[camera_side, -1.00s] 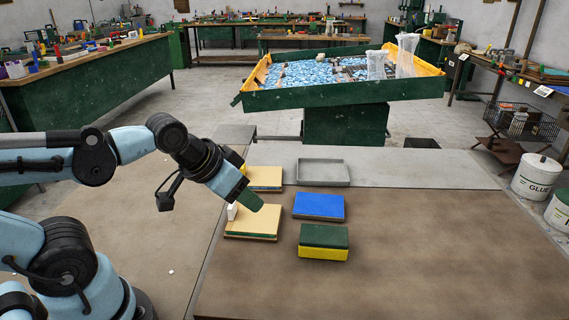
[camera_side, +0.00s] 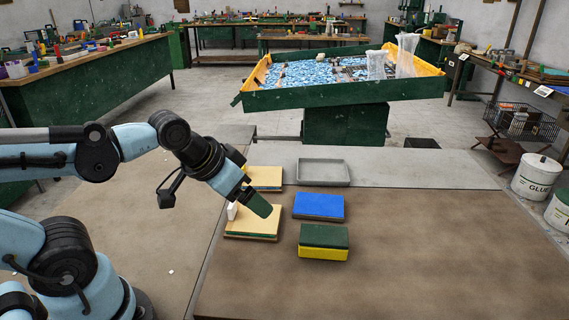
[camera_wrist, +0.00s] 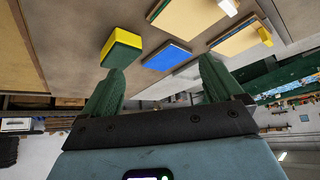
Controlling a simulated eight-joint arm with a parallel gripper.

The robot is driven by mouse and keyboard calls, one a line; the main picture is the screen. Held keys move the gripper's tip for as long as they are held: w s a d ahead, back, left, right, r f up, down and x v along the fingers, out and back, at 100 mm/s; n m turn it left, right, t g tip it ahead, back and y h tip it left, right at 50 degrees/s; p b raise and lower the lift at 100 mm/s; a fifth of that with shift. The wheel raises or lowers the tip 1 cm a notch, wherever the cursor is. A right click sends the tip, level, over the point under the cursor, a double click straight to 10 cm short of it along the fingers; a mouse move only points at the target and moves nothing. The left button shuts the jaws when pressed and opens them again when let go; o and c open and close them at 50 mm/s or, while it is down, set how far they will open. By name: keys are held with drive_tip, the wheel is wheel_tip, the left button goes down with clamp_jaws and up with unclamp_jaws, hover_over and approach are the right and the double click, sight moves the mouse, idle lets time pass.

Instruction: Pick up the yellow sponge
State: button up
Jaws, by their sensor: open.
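The yellow sponge (camera_side: 323,253), with a dark green top layer, lies flat on the brown work surface in the side view. In the wrist view the yellow sponge (camera_wrist: 122,37) shows at upper left, beyond the left finger. My gripper (camera_side: 257,204) is above the near beige block, to the left of and behind the sponge, apart from it. In the side view only one green finger shows clearly. In the wrist view my gripper (camera_wrist: 162,74) has its two green fingers wide apart with nothing between them.
A blue-topped block (camera_side: 319,206) lies just behind the sponge. A near beige block (camera_side: 252,224) with a small white piece (camera_side: 232,211) and a far beige block (camera_side: 265,177) lie to the left. An empty grey tray (camera_side: 323,182) stands behind. The surface right of the sponge is clear.

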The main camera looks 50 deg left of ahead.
drive_tip(key=w+d+r+m+g, duration=0.3)
drive_tip(key=w+d+m+g, duration=0.15)
drive_tip(key=w, duration=0.25)
drive_tip(key=m+g, duration=0.3)
drive_tip(key=m, duration=0.2)
hover_over(326, 234)
wheel_tip(326, 234, down, 3)
drive_tip(key=shift+t, duration=0.25)
wheel_tip(326, 234, down, 11)
drive_tip(key=shift+f, duration=0.2)
drive_tip(key=c, duration=1)
drive_tip(key=shift+r, duration=0.1)
drive_tip(key=shift+c, duration=0.2)
